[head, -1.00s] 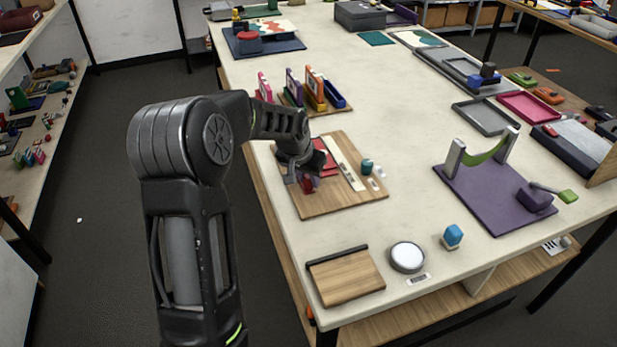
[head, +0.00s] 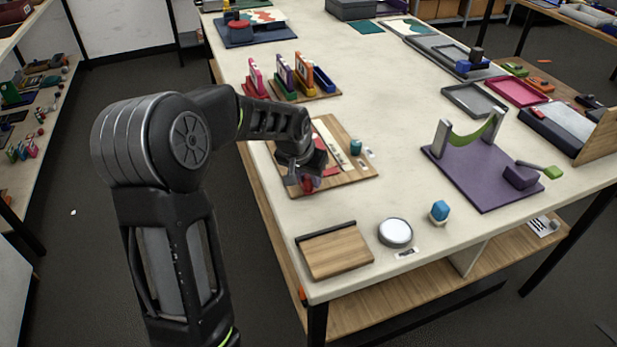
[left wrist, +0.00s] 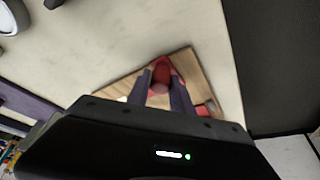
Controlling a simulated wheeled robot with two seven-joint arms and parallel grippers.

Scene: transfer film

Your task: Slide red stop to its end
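The red stop (head: 308,184) shows just below my left gripper (head: 305,180), at the near edge of a wooden board (head: 350,176). In the left wrist view the red stop (left wrist: 160,73) sits between the two fingertips of my left gripper (left wrist: 160,84), with a finger against each side. The gripper looks shut on it. Whether the stop touches the board (left wrist: 190,62) is hard to tell. My gripper and wrist hide much of the board's left part in the head view. My right gripper is in neither view.
Upright coloured holders (head: 285,75) stand behind. A wooden tray (head: 336,253), a white round disc (head: 396,232) and a blue piece (head: 440,210) are nearer. Bare tabletop lies right of the board.

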